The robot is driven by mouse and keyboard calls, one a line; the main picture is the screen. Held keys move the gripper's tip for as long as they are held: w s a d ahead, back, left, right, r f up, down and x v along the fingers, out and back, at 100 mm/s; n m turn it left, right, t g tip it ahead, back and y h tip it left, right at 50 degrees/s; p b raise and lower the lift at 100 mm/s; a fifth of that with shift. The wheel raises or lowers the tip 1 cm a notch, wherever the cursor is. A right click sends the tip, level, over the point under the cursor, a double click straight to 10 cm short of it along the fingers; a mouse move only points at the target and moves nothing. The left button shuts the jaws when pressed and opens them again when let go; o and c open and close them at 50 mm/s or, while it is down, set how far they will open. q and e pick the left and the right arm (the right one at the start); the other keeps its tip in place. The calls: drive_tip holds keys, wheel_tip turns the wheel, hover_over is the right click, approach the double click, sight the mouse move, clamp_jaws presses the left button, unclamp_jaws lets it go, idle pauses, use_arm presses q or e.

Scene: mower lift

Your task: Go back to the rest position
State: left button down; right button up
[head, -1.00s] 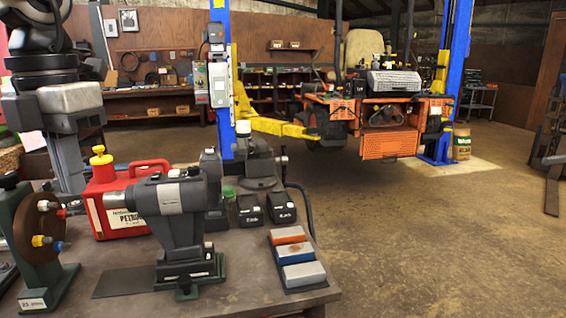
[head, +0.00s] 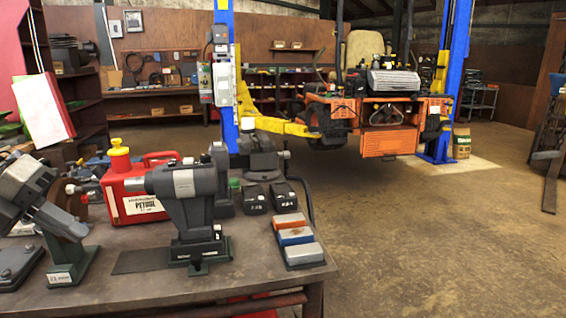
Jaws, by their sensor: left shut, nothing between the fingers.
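My left gripper (head: 72,228) is at the left edge of the head view, low over the left end of the workbench (head: 150,292). Its fingers point down to the right and are shut with nothing between them. It appears in front of a green-footed stand (head: 72,262), hiding most of its upper part; I cannot tell whether they touch. My right gripper is not in view.
On the bench stand a red petrol can (head: 128,205), a grey bench machine (head: 190,212), two black packs (head: 255,198) and coloured blocks (head: 296,236). Beyond, an orange mower (head: 385,128) is raised between blue lift posts (head: 450,85). The floor (head: 430,240) at right is open.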

use_arm(q)
drive_tip(key=s+a+f+n+t+y, duration=0.1)
drive_tip(key=s+a+f+n+t, duration=0.1)
drive_tip(key=f+n+t, duration=0.65)
drive_tip(key=s+a+f+n+t, duration=0.25)
drive_tip(key=f+n, duration=0.75)
drive_tip(key=f, duration=0.6)
drive_tip(key=s+d+f+n+g+y, duration=0.2)
drive_tip(key=s+d+f+n, duration=0.3)
drive_tip(key=d, duration=0.5)
drive_tip(key=s+d+f+n+g+y, duration=0.2)
drive_tip(key=s+d+f+n, duration=0.4)
drive_tip(key=d+f+n, duration=0.3)
wheel_tip(320, 180, down, 2)
drive_tip(key=shift+d, duration=1)
drive_tip(key=shift+s+a, duration=0.15)
